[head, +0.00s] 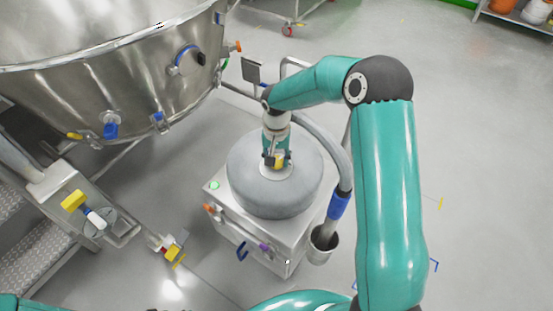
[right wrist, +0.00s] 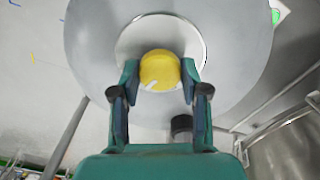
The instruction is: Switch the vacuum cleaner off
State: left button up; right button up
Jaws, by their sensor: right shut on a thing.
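The vacuum cleaner (head: 247,195) is a pale boxy unit with a round grey top, standing on the floor in the middle of the head view. A green light (head: 214,185) shows on its near left corner. A yellow knob (right wrist: 160,68) with a white mark sits on a pale disc in the middle of the round top. My right gripper (right wrist: 159,75) is shut on the knob, one finger at each side. In the head view the right gripper (head: 276,158) reaches down onto the top and partly hides the knob. My left gripper is not in view.
A grey hose with a blue cuff (head: 338,205) runs down the cleaner's right side to a metal cup (head: 322,245). A large steel vessel (head: 120,80) stands close at upper left. Steps (head: 45,255) are at lower left. The floor at right is mostly clear.

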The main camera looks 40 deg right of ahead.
jog(key=n, duration=0.6)
jog(key=shift+n, duration=0.3)
jog(key=n, duration=0.6)
jog(key=shift+w+r+p, duration=0.1)
jog(key=shift+p, duration=0.2)
jog(key=o, duration=1.1)
jog(key=shift+o, duration=0.2)
notch_tip(320, 180, up, 12)
